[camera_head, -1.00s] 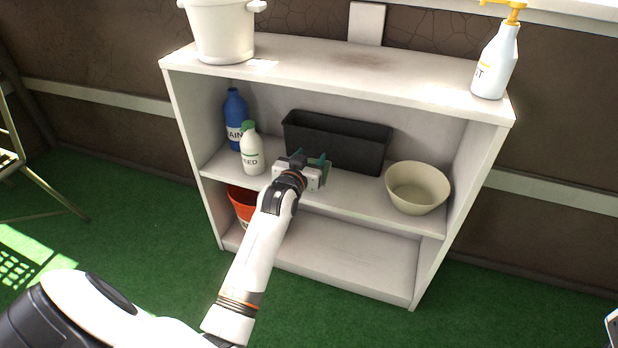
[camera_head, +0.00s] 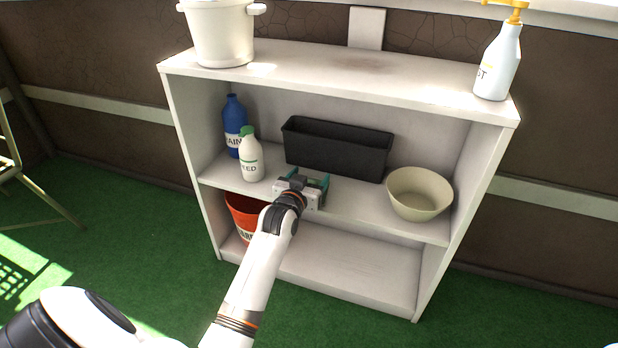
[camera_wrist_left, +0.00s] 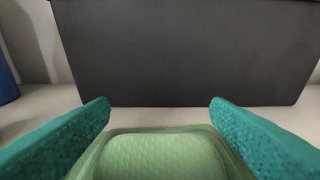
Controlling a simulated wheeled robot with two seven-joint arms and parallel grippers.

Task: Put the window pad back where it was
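The window pad, a green textured pad (camera_wrist_left: 155,158), fills the gap between the teal fingers of my left gripper in the left wrist view. My left gripper (camera_head: 311,180) appears shut on it, with the pad touching both fingers. In the head view the gripper is at the middle shelf (camera_head: 370,212), in front of the dark trough, and the pad is mostly hidden by the gripper. The black trough (camera_head: 337,150) stands behind the gripper and fills the back of the wrist view (camera_wrist_left: 185,55). My right gripper is not in view.
A white bottle (camera_head: 250,157) and a blue bottle (camera_head: 234,120) stand left of the gripper. A beige bowl (camera_head: 419,190) is to the right. An orange-red bucket (camera_head: 244,212) sits below.

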